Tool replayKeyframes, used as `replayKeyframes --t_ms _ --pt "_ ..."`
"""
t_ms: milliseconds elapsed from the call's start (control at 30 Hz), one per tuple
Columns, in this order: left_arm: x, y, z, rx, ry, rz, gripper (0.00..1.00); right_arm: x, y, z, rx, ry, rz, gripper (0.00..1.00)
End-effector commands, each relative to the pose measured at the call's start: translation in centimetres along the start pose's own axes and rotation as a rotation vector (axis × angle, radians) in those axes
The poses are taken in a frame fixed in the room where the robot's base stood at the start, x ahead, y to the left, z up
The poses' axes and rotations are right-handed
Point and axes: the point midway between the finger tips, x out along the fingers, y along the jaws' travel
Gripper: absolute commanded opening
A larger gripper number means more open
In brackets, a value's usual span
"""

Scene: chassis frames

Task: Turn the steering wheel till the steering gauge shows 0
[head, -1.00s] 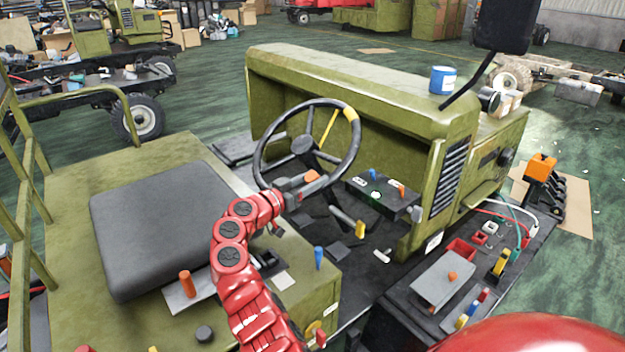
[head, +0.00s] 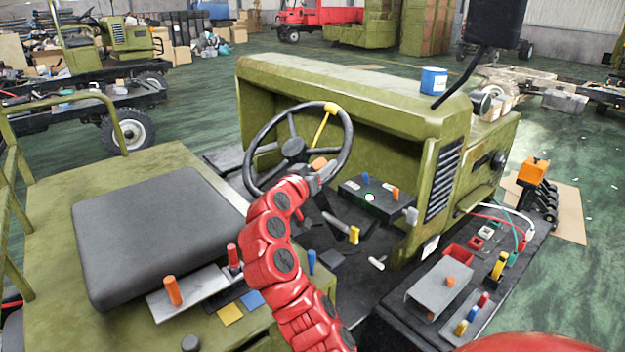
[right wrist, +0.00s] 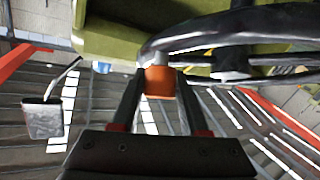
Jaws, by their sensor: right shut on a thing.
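The black steering wheel (head: 294,149) with a yellow mark on its rim stands over the cab floor, and the yellow mark is at its upper right. An orange knob (head: 318,163) sits on the near right part of the rim. My right gripper (head: 322,173) reaches it from below and is shut on the knob. In the right wrist view the orange knob (right wrist: 159,82) is between the fingers, beside the dark rim (right wrist: 235,25). I cannot make out a steering gauge or its reading. My left gripper is not in view.
A black panel (head: 372,198) with small blue and orange levers is right of the wheel. The grey seat (head: 155,235) and a plate with an orange lever (head: 172,291) are on the left. A blue can (head: 433,80) stands on the green hood (head: 345,88).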

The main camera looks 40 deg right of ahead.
Motion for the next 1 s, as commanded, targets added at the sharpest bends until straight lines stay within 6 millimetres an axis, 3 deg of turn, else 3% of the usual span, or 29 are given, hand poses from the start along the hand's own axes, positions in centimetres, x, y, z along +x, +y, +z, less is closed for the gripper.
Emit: replayKeyframes --t_ms 167,567,600,700,767,1000 --pt "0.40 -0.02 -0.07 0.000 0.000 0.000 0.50 1.19 1.03 -0.95 -0.052 0.001 -0.075 0.00" --pt "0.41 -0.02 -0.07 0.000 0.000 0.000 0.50 1.36 1.06 -1.19 -0.072 0.004 -0.102 0.00" --pt "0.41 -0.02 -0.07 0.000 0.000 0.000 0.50 1.36 1.07 -1.20 -0.072 0.005 -0.101 0.48" --pt "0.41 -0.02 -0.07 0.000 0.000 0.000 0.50 1.35 1.05 -1.18 -0.071 0.004 -0.101 0.66" --pt "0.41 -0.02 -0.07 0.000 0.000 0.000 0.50 1.36 1.05 -1.17 -0.071 0.004 -0.101 0.74" --pt "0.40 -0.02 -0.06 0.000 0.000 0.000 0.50 1.34 1.03 -1.14 -0.071 0.003 -0.102 0.74"
